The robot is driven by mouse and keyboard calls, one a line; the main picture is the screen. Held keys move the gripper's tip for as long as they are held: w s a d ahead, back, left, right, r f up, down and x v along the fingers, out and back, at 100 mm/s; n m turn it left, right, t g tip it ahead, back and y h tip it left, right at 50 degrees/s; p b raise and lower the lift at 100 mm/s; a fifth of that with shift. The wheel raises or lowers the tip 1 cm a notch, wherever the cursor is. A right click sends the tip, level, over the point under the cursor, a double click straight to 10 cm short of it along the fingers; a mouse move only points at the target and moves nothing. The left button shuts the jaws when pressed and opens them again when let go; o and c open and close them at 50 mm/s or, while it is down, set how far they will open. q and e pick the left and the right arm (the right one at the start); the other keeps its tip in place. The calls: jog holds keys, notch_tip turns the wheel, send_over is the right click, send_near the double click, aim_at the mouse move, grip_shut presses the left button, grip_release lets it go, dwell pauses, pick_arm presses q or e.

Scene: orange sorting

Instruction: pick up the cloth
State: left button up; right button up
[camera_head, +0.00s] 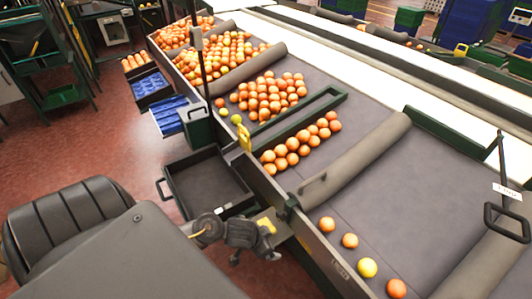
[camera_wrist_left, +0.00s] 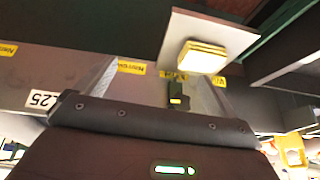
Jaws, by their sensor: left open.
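The cloth (camera_head: 266,224) is a small yellow folded pad on a light shelf (camera_head: 275,232) at the side of the sorting table. In the left wrist view the cloth (camera_wrist_left: 203,56) lies on the pale shelf (camera_wrist_left: 235,38), beyond the fingers and right of their middle. My left gripper (camera_head: 256,248) is close beside the shelf in the head view, partly hiding it. In the left wrist view my left gripper (camera_wrist_left: 157,80) has its fingers apart, with nothing held between them. My right gripper is not in view.
The dark sorting table (camera_head: 390,180) holds oranges (camera_head: 270,95) in lanes between padded dividers (camera_head: 355,160). An empty black crate (camera_head: 205,190) sits left of the shelf. A black seat (camera_head: 75,225) is at lower left. The table's side wall (camera_wrist_left: 30,75) stands close to the fingers.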

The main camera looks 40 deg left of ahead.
pick_arm(q)
jog(key=w+a+r+g, duration=0.1)
jog(key=w+a+r, duration=0.2)
jog(key=a, duration=0.5)
jog(key=x, duration=0.2)
jog(key=b+x, duration=0.1)
jog(key=x, duration=0.1)
jog(key=shift+s+d+f, duration=0.15)
jog(key=shift+s+d, duration=0.05)
jog(key=shift+s, duration=0.05)
jog(key=shift+b+x, duration=0.4)
jog(key=shift+x, duration=2.75)
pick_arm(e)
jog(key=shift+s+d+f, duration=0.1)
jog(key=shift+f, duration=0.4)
pick_arm(q)
jog(key=shift+c, duration=0.4)
jog(key=c, duration=1)
